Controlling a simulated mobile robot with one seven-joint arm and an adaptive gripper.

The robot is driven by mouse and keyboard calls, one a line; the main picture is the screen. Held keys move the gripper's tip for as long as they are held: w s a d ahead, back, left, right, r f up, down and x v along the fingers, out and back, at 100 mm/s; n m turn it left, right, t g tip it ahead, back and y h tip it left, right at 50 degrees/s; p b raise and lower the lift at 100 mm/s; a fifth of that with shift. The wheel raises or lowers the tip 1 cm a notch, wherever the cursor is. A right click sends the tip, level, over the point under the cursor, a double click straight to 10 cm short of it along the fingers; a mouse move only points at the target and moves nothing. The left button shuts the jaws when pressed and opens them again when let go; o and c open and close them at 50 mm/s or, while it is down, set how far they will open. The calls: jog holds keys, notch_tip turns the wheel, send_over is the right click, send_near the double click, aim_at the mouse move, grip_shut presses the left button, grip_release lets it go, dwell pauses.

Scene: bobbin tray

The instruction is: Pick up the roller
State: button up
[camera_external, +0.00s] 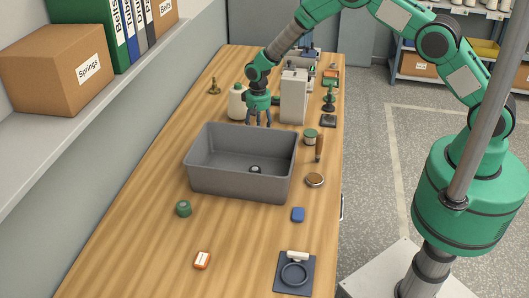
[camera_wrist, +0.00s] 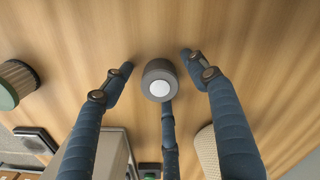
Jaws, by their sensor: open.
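A short dark grey cylinder with a white round end (camera_wrist: 159,82), which looks like the roller, stands on the wooden table in the wrist view. My gripper (camera_external: 258,118) is open, with its fingers pointing down behind the grey tray (camera_external: 240,187) in the external view. In the wrist view the fingers of my gripper (camera_wrist: 157,61) spread around the cylinder, with gaps at left and right. The third finger appears just below it in the picture; whether it touches is unclear. I cannot make the cylinder out in the external view.
A pale bottle (camera_external: 237,103) stands close left of my gripper and a tall light box (camera_external: 293,98) close right. The table's left front is mostly clear.

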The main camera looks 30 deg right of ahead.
dwell(0.4)
jog(key=c, duration=1.3)
jog(key=shift+r, duration=0.15)
jog(key=shift+r, duration=0.75)
jog(key=shift+s+r, duration=0.1)
jog(key=shift+r, duration=0.85)
jog(key=s+d, duration=0.2)
jog(key=s, duration=0.2)
jog(key=s+d+r+b, duration=0.1)
jog(key=s+d, duration=0.1)
jog(key=s, duration=0.3)
jog(key=s+d, duration=0.2)
jog(key=s, duration=0.3)
jog(key=shift+s+d+r, duration=0.1)
jog(key=shift+s+r, duration=0.05)
jog(key=shift+s, duration=0.1)
